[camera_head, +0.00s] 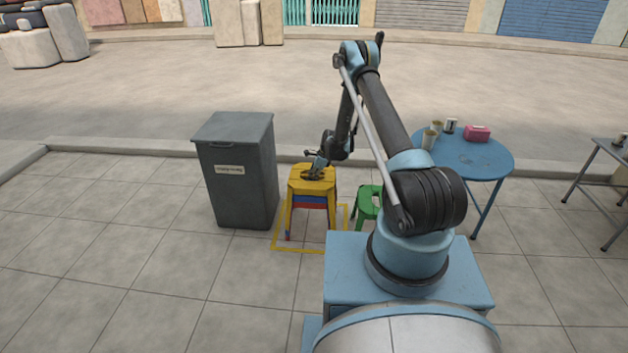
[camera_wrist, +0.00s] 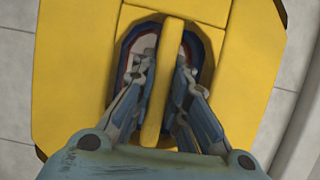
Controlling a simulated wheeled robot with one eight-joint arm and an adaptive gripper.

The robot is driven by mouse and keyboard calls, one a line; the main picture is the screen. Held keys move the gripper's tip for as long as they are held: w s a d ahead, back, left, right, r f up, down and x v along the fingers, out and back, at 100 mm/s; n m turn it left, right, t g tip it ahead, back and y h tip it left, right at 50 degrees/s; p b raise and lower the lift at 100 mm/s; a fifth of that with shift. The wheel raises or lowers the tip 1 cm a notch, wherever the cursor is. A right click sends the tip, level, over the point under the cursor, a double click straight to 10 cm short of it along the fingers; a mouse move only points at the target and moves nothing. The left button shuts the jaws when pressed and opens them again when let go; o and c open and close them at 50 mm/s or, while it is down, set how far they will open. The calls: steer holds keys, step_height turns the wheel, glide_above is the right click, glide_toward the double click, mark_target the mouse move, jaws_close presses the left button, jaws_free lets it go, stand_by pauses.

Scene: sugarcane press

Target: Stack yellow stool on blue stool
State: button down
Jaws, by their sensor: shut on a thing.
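The yellow stool (camera_head: 299,187) stands upright at the top of a stack beside the grey bin, with blue and red bands showing close under its seat. In the wrist view the yellow seat (camera_wrist: 75,75) fills most of the picture. My gripper (camera_head: 316,172) is over the seat. In the wrist view its fingers (camera_wrist: 163,70) are shut on the yellow bar across the seat opening. A blue rim and a red rim show through that opening. The blue stool is mostly hidden under the yellow one; I cannot tell whether the two fully touch.
A grey lidded bin (camera_head: 236,180) stands close at the left of the stack. A green stool (camera_head: 368,202) is close at the right. A yellow floor outline (camera_head: 284,249) surrounds the stack. A round blue table (camera_head: 470,157) holds cups and a pink box (camera_head: 477,133). The left pavement is clear.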

steer(key=shift+s+f, duration=0.15)
steer(key=shift+f, duration=0.65)
steer(key=c, duration=1.5)
jaws_free()
steer(key=shift+r, duration=0.15)
steer(key=v, duration=1.2)
steer(key=shift+w, duration=0.2)
steer(key=shift+r, duration=4)
steer(key=shift+r, duration=0.1)
